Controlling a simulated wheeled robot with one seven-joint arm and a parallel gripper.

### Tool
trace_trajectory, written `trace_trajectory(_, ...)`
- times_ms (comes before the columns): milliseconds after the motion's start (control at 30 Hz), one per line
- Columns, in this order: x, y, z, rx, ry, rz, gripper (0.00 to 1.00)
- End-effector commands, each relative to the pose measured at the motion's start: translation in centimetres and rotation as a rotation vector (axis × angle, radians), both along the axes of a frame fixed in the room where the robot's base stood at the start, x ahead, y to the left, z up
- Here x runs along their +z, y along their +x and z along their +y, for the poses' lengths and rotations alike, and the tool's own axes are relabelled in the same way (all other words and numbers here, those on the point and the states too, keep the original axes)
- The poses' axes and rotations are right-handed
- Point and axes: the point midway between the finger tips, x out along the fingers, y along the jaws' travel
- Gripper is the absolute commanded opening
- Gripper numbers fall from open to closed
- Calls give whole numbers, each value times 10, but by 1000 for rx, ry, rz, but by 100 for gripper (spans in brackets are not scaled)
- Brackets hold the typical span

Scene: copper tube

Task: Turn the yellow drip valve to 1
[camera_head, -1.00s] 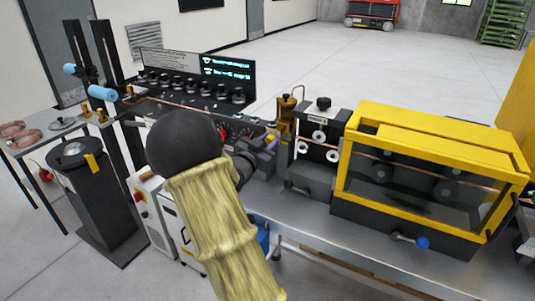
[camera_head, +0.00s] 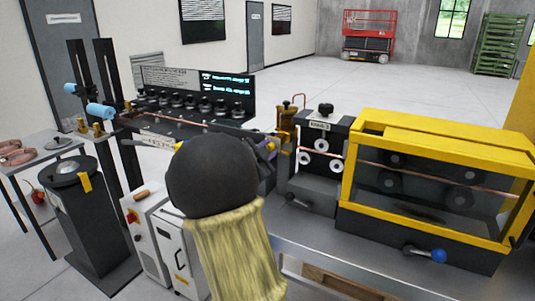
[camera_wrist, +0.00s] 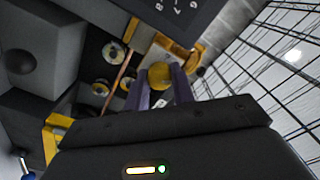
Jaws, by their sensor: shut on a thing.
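The yellow drip valve (camera_wrist: 160,76) shows as a round yellow knob in the wrist view. My gripper (camera_wrist: 160,70) has its two purple fingers on either side of the knob and is shut on it. In the head view my dark wrist and tan arm cover most of the gripper; only a bit of purple finger shows beside the amber oiler (camera_head: 286,118) with its bent copper pipe. The knob itself is hard to make out there. I cannot read any number or setting mark at the valve.
A roller stand (camera_head: 321,150) and a yellow-framed guard box (camera_head: 430,185) stand to the right on the metal bench (camera_head: 310,238). A black panel with a row of dials (camera_head: 205,93) stands behind. A thin copper tube (camera_head: 440,172) runs through the rollers.

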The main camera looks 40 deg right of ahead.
Motion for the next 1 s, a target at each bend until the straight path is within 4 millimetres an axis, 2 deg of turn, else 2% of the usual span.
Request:
trace_trajectory(267, -1, 0, 0, 1, 2, 1, 2)
trace_trajectory(300, -1, 0, 0, 1, 2, 2, 28)
trace_trajectory(400, -1, 0, 0, 0, 1, 1, 46)
trace_trajectory(767, -1, -1, 3, 1, 1, 1, 46)
trace_trajectory(1000, -1, -12, 32, 4, 2, 0, 46)
